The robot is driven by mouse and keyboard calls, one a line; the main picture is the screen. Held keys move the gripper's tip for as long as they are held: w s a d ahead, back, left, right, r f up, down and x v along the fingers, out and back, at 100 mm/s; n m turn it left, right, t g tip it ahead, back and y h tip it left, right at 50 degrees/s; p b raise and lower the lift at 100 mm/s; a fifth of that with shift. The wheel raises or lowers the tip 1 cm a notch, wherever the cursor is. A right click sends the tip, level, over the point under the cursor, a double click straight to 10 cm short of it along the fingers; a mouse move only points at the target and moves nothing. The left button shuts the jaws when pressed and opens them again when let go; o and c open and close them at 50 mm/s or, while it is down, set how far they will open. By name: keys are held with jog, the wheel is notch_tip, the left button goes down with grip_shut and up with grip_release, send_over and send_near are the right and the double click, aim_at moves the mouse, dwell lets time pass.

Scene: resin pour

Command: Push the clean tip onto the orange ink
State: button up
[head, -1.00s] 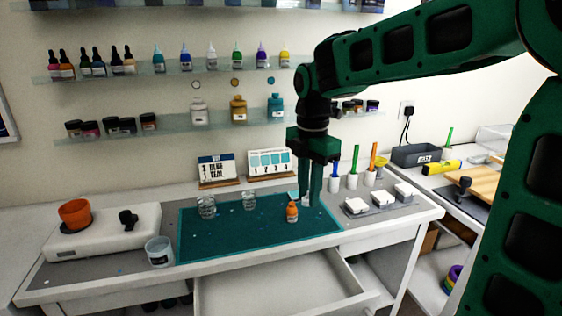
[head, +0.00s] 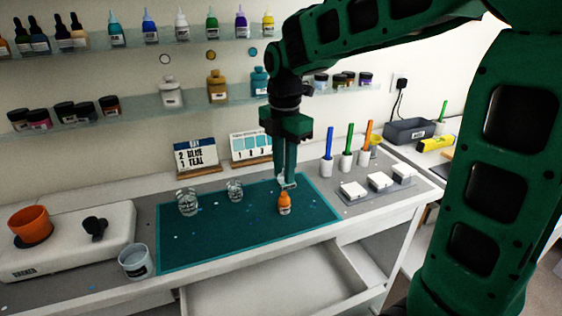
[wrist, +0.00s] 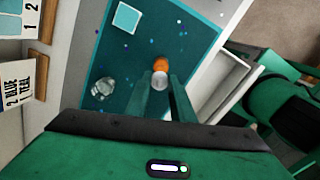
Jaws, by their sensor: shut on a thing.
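The orange ink (head: 284,204) is a small orange bottle standing upright on the teal mat (head: 225,245). My gripper (head: 288,184) points down just above and behind it. In the wrist view my gripper (wrist: 161,92) is shut on a small whitish piece, the clean tip (wrist: 160,83), between its fingers. The orange ink (wrist: 160,64) shows just beyond the tip in that view. I cannot tell whether the tip touches the bottle.
Two clear glasses (head: 187,202) (head: 235,190) stand on the mat to the left. A drawer (head: 280,285) is open below the front edge. A grey tray with white blocks (head: 379,182) and several pens in white holders (head: 346,160) stand to the right.

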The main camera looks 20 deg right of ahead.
aim_at(285, 193)
jog(key=shift+d+f, duration=0.1)
jog(key=shift+f, duration=1.75)
jog(key=shift+s+f, duration=0.1)
dwell(1.0)
jog(key=o, duration=1.6)
jog(key=shift+c, duration=0.2)
jog(key=shift+r, duration=3.5)
jog(key=shift+c, duration=0.6)
